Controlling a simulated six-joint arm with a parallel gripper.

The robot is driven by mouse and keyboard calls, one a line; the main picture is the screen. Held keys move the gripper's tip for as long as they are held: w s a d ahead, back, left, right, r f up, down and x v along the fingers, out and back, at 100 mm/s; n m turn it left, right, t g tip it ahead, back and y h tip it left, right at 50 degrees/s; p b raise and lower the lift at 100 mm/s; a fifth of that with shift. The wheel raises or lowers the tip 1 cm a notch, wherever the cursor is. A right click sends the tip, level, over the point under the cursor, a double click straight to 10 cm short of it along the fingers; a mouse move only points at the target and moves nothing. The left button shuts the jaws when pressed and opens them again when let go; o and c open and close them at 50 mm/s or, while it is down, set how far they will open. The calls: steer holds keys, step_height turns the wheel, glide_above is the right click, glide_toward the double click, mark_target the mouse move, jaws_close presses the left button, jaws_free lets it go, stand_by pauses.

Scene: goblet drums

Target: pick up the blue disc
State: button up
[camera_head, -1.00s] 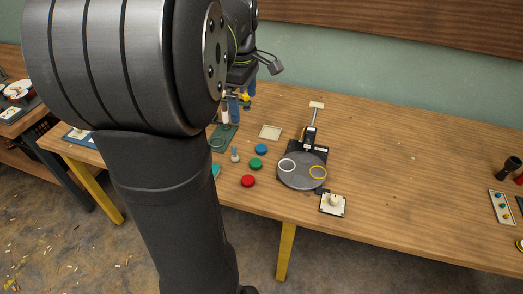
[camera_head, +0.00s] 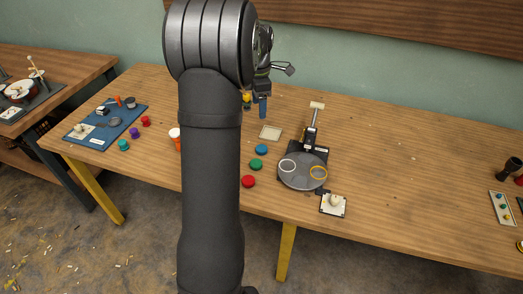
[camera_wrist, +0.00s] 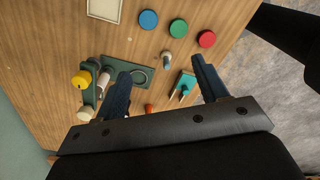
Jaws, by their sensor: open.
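The blue disc (camera_head: 261,149) lies flat on the wooden table, at the far end of a short row with a green disc (camera_head: 256,164) and a red disc (camera_head: 248,181). In the wrist view the blue disc (camera_wrist: 148,19) is near the top edge, beyond my fingertips. My gripper (camera_wrist: 161,70) is open and empty, its two dark blue fingers spread apart. In the head view my gripper (camera_head: 262,108) hangs above the table, up and behind the blue disc, partly hidden by my arm.
A pale square tray (camera_head: 270,132) lies just behind the blue disc. A grey round plate device (camera_head: 302,172) stands to its right. A green fixture with a yellow knob (camera_wrist: 83,80) and a teal piece (camera_wrist: 184,86) are near my fingers. The table's right middle is clear.

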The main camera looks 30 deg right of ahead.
steer(key=n, duration=0.2)
glide_above(262, 148)
step_height(262, 148, down, 4)
steer(key=f, duration=1.2)
steer(key=shift+w+d+f, duration=0.1)
steer(key=shift+d+f, duration=0.1)
steer(key=shift+f, duration=0.05)
steer(key=f, duration=0.5)
steer(key=shift+a, duration=0.25)
steer(key=shift+c, duration=0.5)
steer(key=c, duration=1)
